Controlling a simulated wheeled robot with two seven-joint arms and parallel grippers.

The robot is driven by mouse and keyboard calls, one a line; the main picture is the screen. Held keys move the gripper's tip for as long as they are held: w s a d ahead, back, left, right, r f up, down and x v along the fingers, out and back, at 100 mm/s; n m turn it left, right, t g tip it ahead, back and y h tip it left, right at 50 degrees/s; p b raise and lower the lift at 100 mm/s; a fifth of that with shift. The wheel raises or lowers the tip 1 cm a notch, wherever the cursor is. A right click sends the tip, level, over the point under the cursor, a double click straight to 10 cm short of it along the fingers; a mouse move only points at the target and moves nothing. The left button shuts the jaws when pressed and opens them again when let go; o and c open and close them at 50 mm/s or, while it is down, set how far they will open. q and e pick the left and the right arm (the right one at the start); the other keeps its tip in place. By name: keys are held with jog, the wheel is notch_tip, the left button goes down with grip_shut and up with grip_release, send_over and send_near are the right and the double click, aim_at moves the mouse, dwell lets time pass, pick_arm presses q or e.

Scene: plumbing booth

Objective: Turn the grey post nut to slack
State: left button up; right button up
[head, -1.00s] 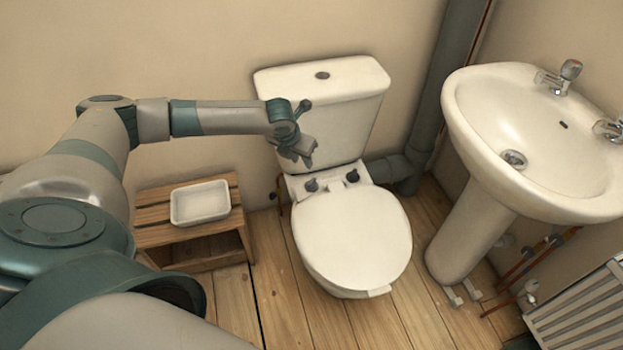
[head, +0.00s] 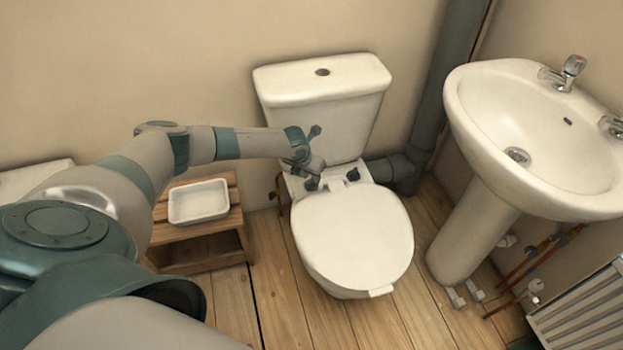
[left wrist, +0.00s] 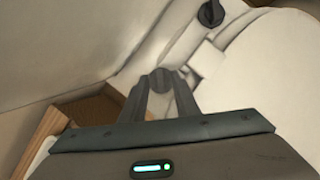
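Two dark grey post nuts stand at the back of the toilet seat. The left post nut (head: 312,184) is just below my left gripper (head: 309,172). The right post nut (head: 352,175) is apart from it and also shows at the top of the left wrist view (left wrist: 210,13). In the left wrist view, the fingers of my left gripper (left wrist: 162,88) are spread, with the left post nut (left wrist: 162,76) between or just beyond their tips. Whether they touch it cannot be told. My right gripper is not in view.
The white cistern (head: 322,100) rises behind the nuts, and the closed seat lid (head: 352,240) lies in front. A wooden stool (head: 205,250) with a white tray (head: 199,203) stands at left. The basin (head: 530,140) and radiator (head: 585,310) are at right.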

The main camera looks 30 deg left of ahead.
pick_arm(q)
jog(key=shift+x, duration=1.05)
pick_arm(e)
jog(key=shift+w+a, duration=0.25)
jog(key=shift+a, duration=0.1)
pick_arm(q)
grip_shut()
